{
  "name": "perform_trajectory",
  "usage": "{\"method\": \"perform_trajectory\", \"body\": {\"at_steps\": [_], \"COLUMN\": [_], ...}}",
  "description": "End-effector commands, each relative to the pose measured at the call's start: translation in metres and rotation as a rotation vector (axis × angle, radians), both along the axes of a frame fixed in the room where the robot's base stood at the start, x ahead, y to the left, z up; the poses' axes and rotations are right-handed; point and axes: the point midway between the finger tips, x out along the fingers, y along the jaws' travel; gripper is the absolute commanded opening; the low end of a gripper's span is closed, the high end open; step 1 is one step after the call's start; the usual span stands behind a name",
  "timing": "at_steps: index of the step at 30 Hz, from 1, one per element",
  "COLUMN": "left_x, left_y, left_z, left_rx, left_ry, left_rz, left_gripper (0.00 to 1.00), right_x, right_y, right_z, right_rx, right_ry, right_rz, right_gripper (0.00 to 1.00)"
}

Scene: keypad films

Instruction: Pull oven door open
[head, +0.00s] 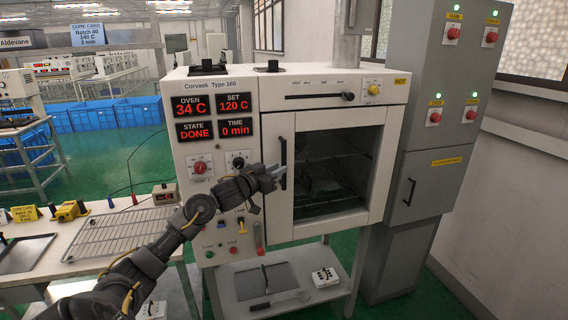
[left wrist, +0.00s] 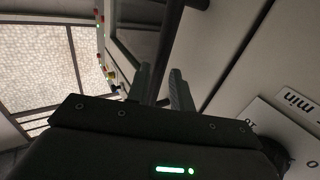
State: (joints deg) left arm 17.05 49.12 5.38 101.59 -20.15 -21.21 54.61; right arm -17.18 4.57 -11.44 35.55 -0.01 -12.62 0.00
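The white oven (head: 220,141) stands in the middle of the head view. Its windowed door (head: 328,165) looks closed. A black upright handle (head: 283,152) sits on the door's left side. My left gripper (head: 275,172) is at the handle's lower part. The oven display reads 34 C and DONE. My right gripper is not in view.
A grey cabinet (head: 425,170) with several red knobs stands right of the oven. A bench with a wire rack (head: 118,232) is at the left. A lower shelf (head: 300,300) under the oven holds a dark tray. The floor ahead of the door's right side is open.

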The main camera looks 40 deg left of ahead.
Motion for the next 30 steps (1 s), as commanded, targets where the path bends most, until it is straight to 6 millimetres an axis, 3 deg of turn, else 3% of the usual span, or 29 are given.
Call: {"method": "perform_trajectory", "body": {"at_steps": [7,19,24,30], "left_x": [0.032,0.039,0.039,0.039], "left_y": [-0.001,-0.001,-0.001,-0.001], "left_z": [0.002,0.000,0.000,0.000], "left_rx": [-0.001,0.002,0.002,0.002], "left_ry": [-0.001,0.000,0.000,0.001], "left_rz": [0.000,-0.001,0.000,0.000], "left_gripper": [0.23,0.23,0.00,0.00], "right_x": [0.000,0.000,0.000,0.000], "right_y": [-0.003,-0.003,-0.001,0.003], "right_z": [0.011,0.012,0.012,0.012], "right_rx": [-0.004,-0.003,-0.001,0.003], "right_ry": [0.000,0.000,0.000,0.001], "right_rz": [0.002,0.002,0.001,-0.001], "right_gripper": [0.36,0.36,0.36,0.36]}}
